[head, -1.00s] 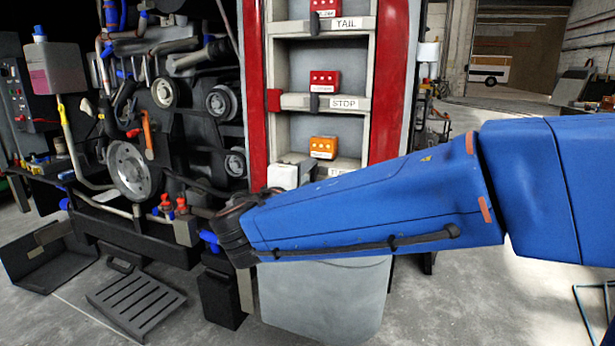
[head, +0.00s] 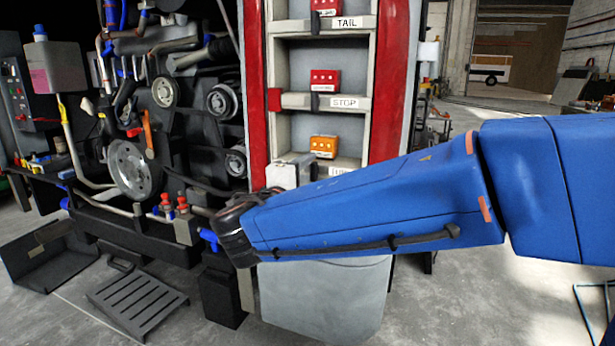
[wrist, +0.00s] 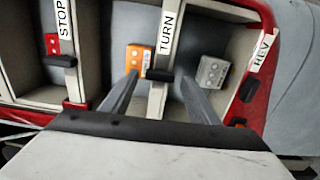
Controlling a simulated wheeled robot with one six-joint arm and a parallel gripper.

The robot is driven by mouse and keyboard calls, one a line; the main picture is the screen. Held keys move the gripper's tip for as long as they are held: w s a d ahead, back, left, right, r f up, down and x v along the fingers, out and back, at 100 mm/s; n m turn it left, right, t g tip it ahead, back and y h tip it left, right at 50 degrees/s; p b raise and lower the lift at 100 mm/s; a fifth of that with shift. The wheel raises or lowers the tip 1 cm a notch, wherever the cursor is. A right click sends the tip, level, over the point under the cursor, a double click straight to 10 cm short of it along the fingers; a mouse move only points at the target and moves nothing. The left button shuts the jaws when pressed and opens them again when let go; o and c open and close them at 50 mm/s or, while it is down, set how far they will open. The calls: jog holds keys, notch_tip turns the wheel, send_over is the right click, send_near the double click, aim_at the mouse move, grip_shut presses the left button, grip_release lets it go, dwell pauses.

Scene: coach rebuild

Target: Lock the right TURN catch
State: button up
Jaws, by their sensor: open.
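The TURN label (wrist: 167,28) is on a pale shelf bar in the wrist view, with a black catch piece (wrist: 160,75) on the bar below the lettering. An orange module (wrist: 138,60) sits beside that bar; it also shows in the head view (head: 323,147). My gripper (wrist: 159,80) is open, its two grey fingers on either side of the TURN bar near the black piece. I cannot tell whether they touch it. In the head view my forearm hides most of the TURN bar, and the fingertips cannot be made out.
The STOP bar (head: 343,103) above has a red module, a black catch piece and a red end piece (head: 274,100). The REV label (wrist: 262,52) and a grey module (wrist: 212,72) lie right in the wrist view. Engine machinery (head: 135,170) stands left of the red frame.

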jog(key=v, duration=1.7)
jog(key=shift+s, duration=0.15)
jog(key=w+d+f+m+g+h, duration=0.15)
jog(key=d+f+g, duration=0.35)
jog(key=d, duration=0.8)
jog(key=w+d+f+m+g, duration=0.1)
jog(key=d+f+m+g, duration=0.4)
jog(key=d, duration=0.8)
jog(key=s+d+f+m+g+y, duration=0.2)
jog(key=s+d+f+m+y, duration=0.5)
jog(key=s+d+f, duration=0.3)
jog(key=shift+s+d+f+m+y, duration=0.4)
jog(key=shift+s+f, duration=1.05)
jog(key=shift+s, duration=0.75)
